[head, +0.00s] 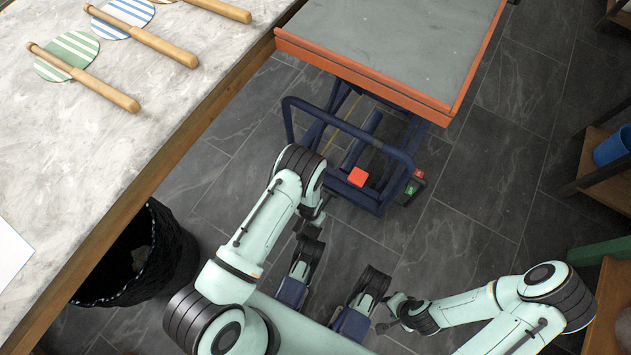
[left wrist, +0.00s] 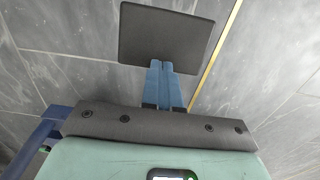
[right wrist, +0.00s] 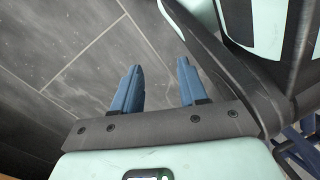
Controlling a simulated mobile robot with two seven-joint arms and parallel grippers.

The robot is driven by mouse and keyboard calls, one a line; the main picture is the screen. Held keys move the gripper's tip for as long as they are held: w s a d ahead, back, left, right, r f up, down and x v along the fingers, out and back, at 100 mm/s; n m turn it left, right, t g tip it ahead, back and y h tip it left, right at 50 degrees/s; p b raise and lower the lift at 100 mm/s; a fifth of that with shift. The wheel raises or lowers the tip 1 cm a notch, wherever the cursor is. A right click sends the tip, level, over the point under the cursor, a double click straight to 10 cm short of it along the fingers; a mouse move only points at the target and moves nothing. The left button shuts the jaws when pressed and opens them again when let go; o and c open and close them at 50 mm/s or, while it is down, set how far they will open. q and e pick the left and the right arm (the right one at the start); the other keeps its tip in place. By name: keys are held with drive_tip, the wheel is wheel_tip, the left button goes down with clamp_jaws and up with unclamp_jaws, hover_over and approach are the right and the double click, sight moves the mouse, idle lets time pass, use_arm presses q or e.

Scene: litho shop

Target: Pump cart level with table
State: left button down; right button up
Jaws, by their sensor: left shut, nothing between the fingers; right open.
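The pump cart's grey platform with an orange rim (head: 365,82) stands beside the marble-topped table (head: 130,120), its near left corner by the table's wooden edge. I cannot tell exactly how their heights compare. Below it are the cart's dark blue frame and handle (head: 290,118), a red pad (head: 357,177) low at the front and a small green part (head: 413,186) beside it. My left gripper is mostly hidden by its wrist in the head view; in the left wrist view its fingers (left wrist: 163,68) are shut and empty, before a dark plate (left wrist: 165,36). My right gripper (right wrist: 158,82) is open and empty above the floor.
Several wooden rods (head: 150,40) and striped round pieces lie on the table. A black basket (head: 165,260) stands under its edge. Wooden shelving with a blue container (head: 612,147) is at the right. Dark tiled floor (head: 480,190) is clear right of the cart.

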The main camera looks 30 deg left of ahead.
use_arm(q)
drive_tip(key=shift+w+f, duration=0.15)
drive_tip(key=shift+f, duration=0.15)
wheel_tip(320, 180, up, 8)
drive_tip(key=p, duration=0.5)
use_arm(e)
drive_tip(key=r, duration=0.1)
drive_tip(key=s+r, duration=0.1)
drive_tip(key=r, duration=0.3)
drive_tip(key=shift+s+r, duration=0.1)
drive_tip(key=shift+s, duration=0.15)
